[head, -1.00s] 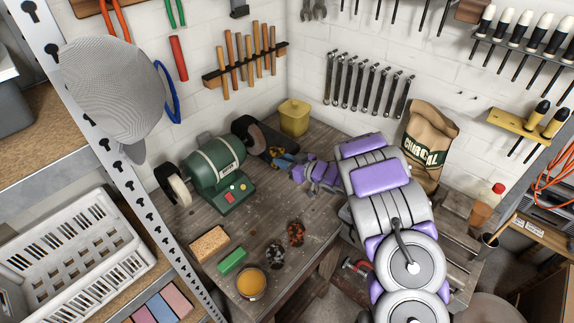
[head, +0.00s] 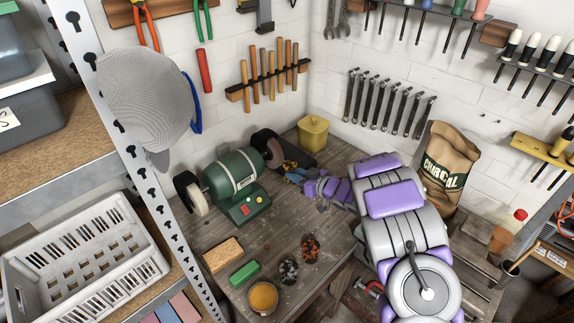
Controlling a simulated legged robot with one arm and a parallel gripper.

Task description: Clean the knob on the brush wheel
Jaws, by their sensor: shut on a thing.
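A green bench grinder (head: 234,176) stands on the wooden workbench with a pale wheel (head: 190,193) on its left and a dark brown wheel (head: 267,147), which looks like the brush wheel, on its right. My gripper (head: 291,167) is just in front of and right of the dark wheel. It is shut on a small brownish-gold thing, mostly hidden by the jaws; I cannot tell whether this touches the wheel. Two mottled knob-like pieces, one dark grey (head: 288,268) and one reddish (head: 310,248), lie at the bench front.
A brown block (head: 222,254), a green block (head: 245,273) and an orange-filled bowl (head: 263,297) are on the front of the workbench (head: 272,228). A yellow container (head: 313,132) stands behind. A charcoal bag (head: 447,168) is at right. A shelf post (head: 127,150) rises at left.

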